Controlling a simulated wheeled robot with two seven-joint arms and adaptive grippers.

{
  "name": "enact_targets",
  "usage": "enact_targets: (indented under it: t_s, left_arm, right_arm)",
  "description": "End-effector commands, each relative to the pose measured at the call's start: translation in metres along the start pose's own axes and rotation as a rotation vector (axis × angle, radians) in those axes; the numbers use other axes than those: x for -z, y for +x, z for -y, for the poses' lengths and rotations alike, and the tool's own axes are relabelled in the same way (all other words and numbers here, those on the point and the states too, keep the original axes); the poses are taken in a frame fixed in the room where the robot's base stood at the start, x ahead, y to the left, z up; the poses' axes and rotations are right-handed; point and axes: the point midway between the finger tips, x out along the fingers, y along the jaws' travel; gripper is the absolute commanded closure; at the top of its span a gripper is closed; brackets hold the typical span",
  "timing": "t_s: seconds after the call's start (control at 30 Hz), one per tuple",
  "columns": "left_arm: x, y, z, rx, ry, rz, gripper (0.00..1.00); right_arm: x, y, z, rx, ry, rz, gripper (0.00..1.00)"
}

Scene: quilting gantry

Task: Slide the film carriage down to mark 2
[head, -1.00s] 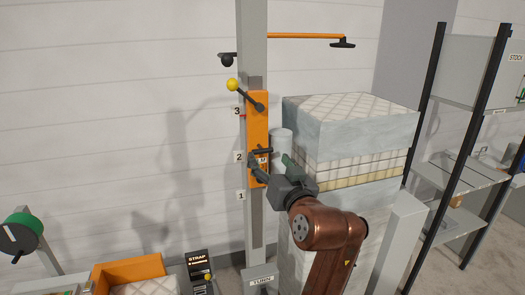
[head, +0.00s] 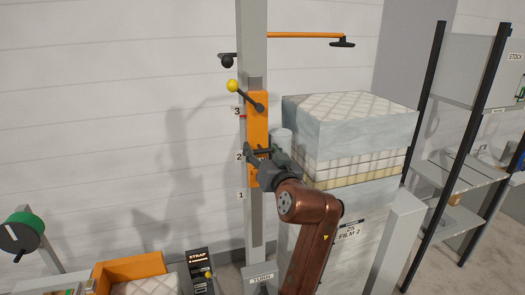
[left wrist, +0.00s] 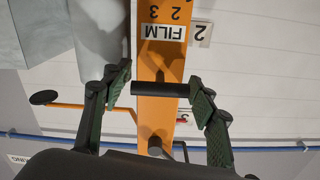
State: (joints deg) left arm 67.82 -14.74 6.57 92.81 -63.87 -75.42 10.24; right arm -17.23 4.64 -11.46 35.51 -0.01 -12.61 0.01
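The orange film carriage (head: 257,126) sits on a grey upright post (head: 254,40). Its red pointer (head: 242,116) is beside mark 3 (head: 237,111); mark 2 (head: 239,157) and mark 1 (head: 240,196) are lower. A lever with a yellow knob (head: 232,86) tilts up-left from the carriage. A dark bar handle (head: 263,151) crosses its lower part. My left gripper (head: 264,160) is at this handle. In the left wrist view, its green-padded fingers (left wrist: 160,88) are open, with the dark bar (left wrist: 158,89) spanning the gap between them. Whether they touch it is unclear. My right gripper is not in view.
A wrapped stack of quilts (head: 350,120) stands close right of the post, beside a pale film roll (head: 283,137). An orange arm (head: 305,35) reaches right above. A strap box (head: 198,268) and an orange tray (head: 130,267) are lower left. Shelving (head: 465,185) stands right.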

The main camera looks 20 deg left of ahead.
Motion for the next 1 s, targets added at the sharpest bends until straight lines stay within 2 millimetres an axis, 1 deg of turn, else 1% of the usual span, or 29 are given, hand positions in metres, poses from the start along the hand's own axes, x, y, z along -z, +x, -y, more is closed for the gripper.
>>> enact_targets:
  t_s: [0.03, 0.07, 0.63, 0.77, 1.0]
  left_arm:
    - [0.0, -0.0001, -0.0006, -0.002, 0.0, 0.0, 0.52]
    - [0.0, -0.0001, -0.0007, -0.002, 0.0, 0.0, 0.54]
    - [-0.0002, -0.0006, -0.0014, -0.003, 0.0, 0.001, 0.94]
    - [-0.0001, -0.0011, -0.0016, -0.003, 0.0, 0.001, 0.96]
    - [-0.0007, -0.0005, -0.0011, -0.001, -0.001, 0.0, 0.97]
  right_arm:
    - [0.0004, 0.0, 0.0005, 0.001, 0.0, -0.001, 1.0]
    - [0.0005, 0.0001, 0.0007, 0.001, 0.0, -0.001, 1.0]
    - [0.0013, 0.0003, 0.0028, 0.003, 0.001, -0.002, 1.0]
    - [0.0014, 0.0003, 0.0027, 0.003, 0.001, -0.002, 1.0]
    - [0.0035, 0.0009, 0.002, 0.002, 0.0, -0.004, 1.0]
